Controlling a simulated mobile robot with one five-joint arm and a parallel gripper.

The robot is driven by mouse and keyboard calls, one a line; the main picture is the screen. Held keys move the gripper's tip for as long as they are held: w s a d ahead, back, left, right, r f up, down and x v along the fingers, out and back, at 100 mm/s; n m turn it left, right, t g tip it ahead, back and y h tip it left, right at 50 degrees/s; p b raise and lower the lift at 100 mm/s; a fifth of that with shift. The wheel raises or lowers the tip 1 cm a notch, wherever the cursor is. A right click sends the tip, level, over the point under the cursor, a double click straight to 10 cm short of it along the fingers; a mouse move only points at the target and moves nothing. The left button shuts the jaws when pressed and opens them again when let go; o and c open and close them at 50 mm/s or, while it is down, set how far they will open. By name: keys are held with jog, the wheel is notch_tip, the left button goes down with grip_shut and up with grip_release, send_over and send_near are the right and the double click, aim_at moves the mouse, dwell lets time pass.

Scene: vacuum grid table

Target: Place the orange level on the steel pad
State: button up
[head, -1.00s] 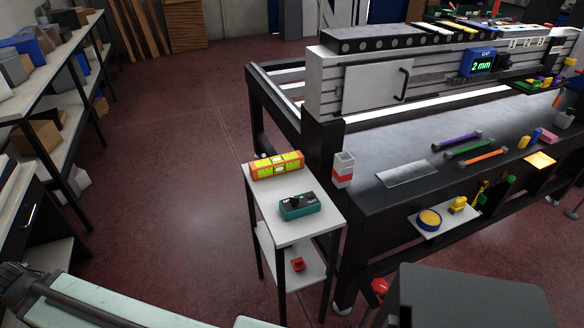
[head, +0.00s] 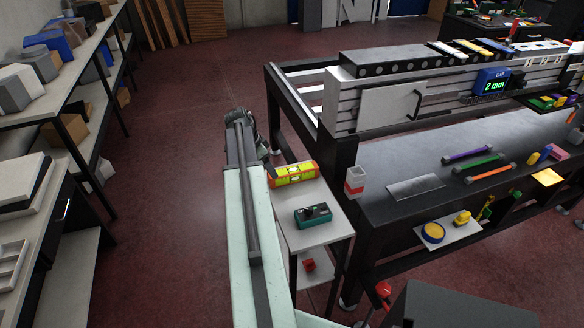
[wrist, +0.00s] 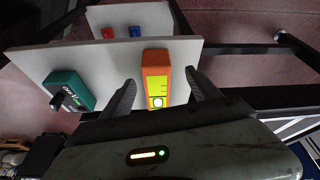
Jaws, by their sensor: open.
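The orange level (head: 293,174), with yellow-green windows, lies on the top of a small white side table (head: 322,234). In the wrist view the level (wrist: 156,78) appears between the two fingers of my open gripper (wrist: 160,75), end-on, with no visible grip on it. In the head view my arm reaches forward just left of the side table, and its end (head: 247,128) is beside and beyond the level; the fingers cannot be made out there. A flat grey plate, seemingly the steel pad (head: 415,187), lies bare on the big dark table (head: 390,160).
A teal device (head: 313,215) sits near the level on the side table, and a red block (head: 309,265) is on its lower shelf. A red-and-white stacked block (head: 355,181) stands at the big table's corner. Several coloured bars lie right of the plate. Shelves line the left.

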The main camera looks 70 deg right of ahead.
aim_at(292, 170)
jog(key=s+d, duration=0.1)
jog(key=s, duration=0.1)
jog(key=s+d+m, duration=0.1)
jog(key=s+d+r+m, duration=0.1)
jog(key=s, duration=0.1)
jog(key=shift+s+d+r+g, duration=0.1)
jog(key=shift+s+d+g, duration=0.2)
jog(key=shift+d, duration=0.1)
jog(key=b+x, duration=0.2)
jog(key=shift+f, duration=0.45)
jog(key=b+x, duration=0.5)
jog(key=shift+s+d, duration=0.15)
jog(key=shift+s, duration=0.05)
jog(key=shift+r, duration=0.15)
jog(key=shift+c, duration=0.6)
grip_shut()
